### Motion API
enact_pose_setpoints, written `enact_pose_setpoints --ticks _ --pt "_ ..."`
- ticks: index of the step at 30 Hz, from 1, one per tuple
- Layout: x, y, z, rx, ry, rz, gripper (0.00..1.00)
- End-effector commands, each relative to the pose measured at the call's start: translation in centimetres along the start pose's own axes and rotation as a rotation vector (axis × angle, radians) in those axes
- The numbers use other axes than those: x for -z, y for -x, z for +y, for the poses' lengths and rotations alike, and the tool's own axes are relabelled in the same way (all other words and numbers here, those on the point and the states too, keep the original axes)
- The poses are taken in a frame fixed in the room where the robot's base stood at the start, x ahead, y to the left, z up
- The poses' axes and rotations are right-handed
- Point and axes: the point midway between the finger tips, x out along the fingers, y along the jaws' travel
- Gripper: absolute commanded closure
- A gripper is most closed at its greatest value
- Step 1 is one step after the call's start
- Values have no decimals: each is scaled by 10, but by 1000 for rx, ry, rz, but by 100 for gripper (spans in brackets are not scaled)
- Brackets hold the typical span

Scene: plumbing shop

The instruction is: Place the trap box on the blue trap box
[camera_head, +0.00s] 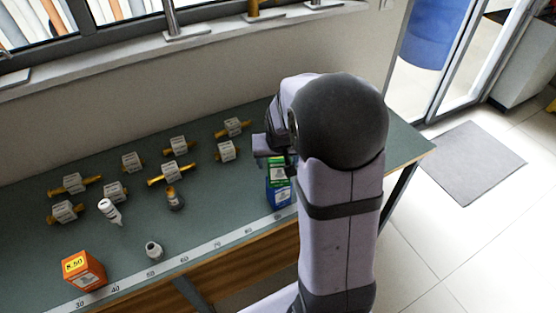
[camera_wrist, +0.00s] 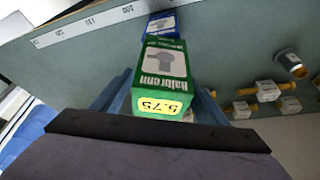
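The green trap box (camera_wrist: 162,75), with a yellow 5.75 label, is between the two blue fingers of my gripper (camera_wrist: 163,90), which appear to press on its sides. In the head view the green box (camera_head: 278,169) shows just left of my arm, partly covered by it. The blue trap box (camera_head: 279,195) is directly below it, near the bench's front edge. In the wrist view only part of the blue box (camera_wrist: 160,24) shows beyond the green one. I cannot tell whether the two boxes touch.
An orange box (camera_head: 84,271) marked 8.50 stands at the front left of the bench. A measuring strip (camera_head: 185,258) runs along the front edge.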

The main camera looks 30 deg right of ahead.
Motion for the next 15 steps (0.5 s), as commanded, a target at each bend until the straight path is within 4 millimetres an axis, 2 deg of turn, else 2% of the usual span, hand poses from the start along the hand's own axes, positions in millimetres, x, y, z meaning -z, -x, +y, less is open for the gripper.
enact_pose_setpoints --ticks 8,15 --pt "0 1 0 0 0 0 33" --pt "2 16 0 0 0 4 33"
